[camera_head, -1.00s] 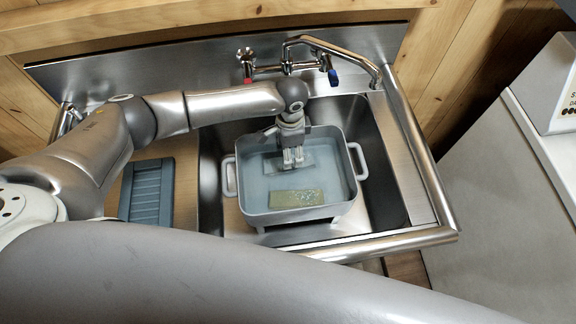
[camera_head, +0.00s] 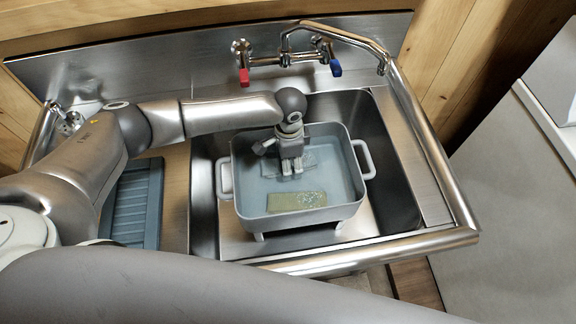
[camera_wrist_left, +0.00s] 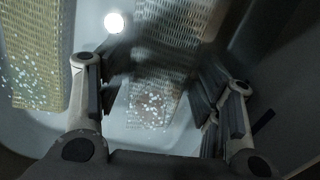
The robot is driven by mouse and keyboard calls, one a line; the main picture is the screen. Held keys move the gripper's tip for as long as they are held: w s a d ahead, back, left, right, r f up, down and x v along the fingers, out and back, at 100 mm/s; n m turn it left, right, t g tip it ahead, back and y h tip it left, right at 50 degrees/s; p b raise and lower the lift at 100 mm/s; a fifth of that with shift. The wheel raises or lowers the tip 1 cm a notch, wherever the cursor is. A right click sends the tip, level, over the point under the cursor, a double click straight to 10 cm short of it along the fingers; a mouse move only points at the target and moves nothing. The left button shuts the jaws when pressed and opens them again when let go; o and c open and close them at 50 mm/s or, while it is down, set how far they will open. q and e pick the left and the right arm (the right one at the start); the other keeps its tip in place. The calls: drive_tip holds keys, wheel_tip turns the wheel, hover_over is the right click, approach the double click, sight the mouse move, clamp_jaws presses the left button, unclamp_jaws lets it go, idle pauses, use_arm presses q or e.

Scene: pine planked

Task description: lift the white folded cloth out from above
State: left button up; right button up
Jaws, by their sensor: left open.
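The white folded cloth looks pale grey and woven, and lies low in a grey basin (camera_head: 240,190) under my left gripper (camera_head: 291,172). A small part of the cloth (camera_head: 309,160) shows beside the fingers in the head view. In the left wrist view the cloth (camera_wrist_left: 165,55) lies between the two spread fingers of my left gripper (camera_wrist_left: 165,100), with bright speckles at its near end. The gripper is open and points down inside the basin; I cannot tell whether its fingers touch the cloth. My right gripper is not in view.
A yellow-green folded cloth (camera_head: 297,201) lies nearer in the basin; it also shows in the left wrist view (camera_wrist_left: 35,55). The basin has two side handles and stands in a steel sink (camera_head: 205,200). A faucet (camera_head: 335,38) is behind, a grey ribbed rack (camera_head: 135,205) at left.

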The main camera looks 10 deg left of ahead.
use_arm(q)
drive_tip(key=c, duration=0.8)
drive_tip(key=shift+r, duration=0.1)
